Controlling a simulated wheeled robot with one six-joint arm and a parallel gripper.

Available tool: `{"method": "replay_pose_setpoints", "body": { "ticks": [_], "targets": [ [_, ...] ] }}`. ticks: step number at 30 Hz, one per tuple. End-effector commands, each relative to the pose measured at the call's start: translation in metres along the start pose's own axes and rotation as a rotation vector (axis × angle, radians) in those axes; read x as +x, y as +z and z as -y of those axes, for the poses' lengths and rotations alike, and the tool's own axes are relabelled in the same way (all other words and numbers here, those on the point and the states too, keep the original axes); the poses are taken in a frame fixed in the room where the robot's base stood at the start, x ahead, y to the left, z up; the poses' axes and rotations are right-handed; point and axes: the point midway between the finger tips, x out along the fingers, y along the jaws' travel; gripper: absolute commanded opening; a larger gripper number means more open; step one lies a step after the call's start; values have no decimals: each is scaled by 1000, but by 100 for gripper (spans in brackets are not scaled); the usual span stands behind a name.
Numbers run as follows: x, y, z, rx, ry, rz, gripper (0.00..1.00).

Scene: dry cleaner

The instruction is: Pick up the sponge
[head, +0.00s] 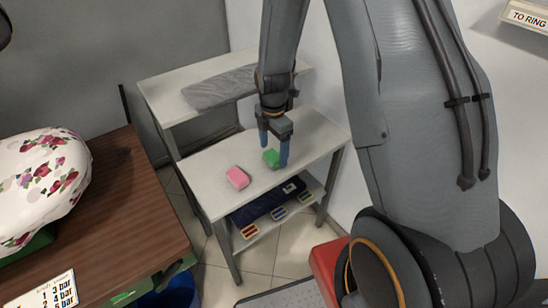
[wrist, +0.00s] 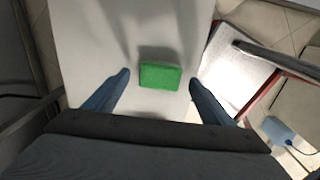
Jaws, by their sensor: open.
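A green sponge-like block (head: 271,158) lies flat on the pale middle shelf (head: 215,160) of a stand. In the wrist view the green block (wrist: 160,76) lies between the two blue fingertips, with a gap on each side. My gripper (head: 275,153) is open and empty, pointing down over the block; its fingers partly cover the block in the head view. I cannot tell how high the tips are above the shelf. A pink block (head: 237,177) of similar size lies on the same shelf, left of the green one.
A folded grey cloth (head: 220,87) lies on the higher shelf behind. Dark blue folded fabric (head: 268,203) and several small coloured items lie on the shelf below. A brown table (head: 120,215) with a floral padded form (head: 42,180) stands at left. A red-edged object (head: 328,262) is at front right.

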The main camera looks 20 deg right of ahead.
Motion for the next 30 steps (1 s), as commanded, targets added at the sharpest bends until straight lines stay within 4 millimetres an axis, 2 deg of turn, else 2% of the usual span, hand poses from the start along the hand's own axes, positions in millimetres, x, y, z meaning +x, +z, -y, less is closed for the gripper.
{"method": "replay_pose_setpoints", "body": {
  "ticks": [6,15,23,30],
  "targets": [
    [21,0,0,0,0,0,77],
    [24,0,0,0,1,0,77],
    [24,0,0,1,1,0,33],
    [23,0,0,1,1,0,33]
  ]
}}
